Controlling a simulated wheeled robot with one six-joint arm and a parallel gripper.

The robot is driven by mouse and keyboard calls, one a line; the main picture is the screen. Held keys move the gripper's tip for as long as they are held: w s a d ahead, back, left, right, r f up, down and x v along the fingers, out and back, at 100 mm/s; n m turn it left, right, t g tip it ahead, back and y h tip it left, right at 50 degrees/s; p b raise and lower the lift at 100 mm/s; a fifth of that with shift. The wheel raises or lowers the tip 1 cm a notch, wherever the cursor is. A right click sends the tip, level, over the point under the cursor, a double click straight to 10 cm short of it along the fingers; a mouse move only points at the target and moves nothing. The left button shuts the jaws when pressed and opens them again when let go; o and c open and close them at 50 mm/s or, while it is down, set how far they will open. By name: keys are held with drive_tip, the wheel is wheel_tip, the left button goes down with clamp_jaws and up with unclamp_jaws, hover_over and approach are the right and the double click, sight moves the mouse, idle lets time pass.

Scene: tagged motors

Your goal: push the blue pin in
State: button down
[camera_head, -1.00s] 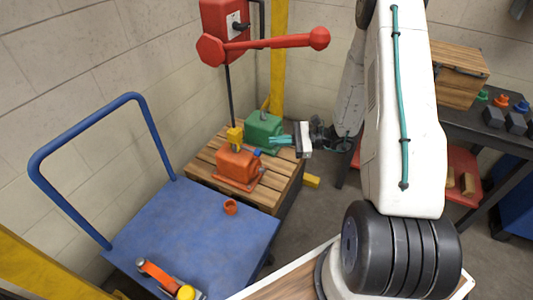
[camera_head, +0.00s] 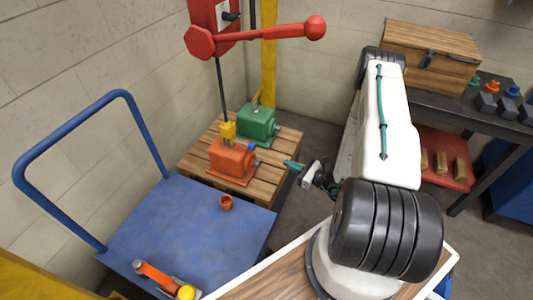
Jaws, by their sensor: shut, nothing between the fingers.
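The orange motor (camera_head: 231,160) sits on a wooden pallet, with a yellow hook block (camera_head: 228,132) above it. The blue pin (camera_head: 252,146) shows as a small blue piece at the motor's upper right side. How deep it sits I cannot tell. My gripper (camera_head: 288,163) is shut and empty, its teal fingers pointing left toward the orange motor. It is to the right of the pin and a little below it in the picture, with a gap between them. The green motor (camera_head: 257,122) stands behind the orange one.
The wooden pallet (camera_head: 276,162) carries both motors. A dark bench (camera_head: 452,110) with a wooden chest (camera_head: 428,58) is at right. Floor shows between pallet and bench.

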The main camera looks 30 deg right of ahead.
drive_tip(key=x, duration=1.4)
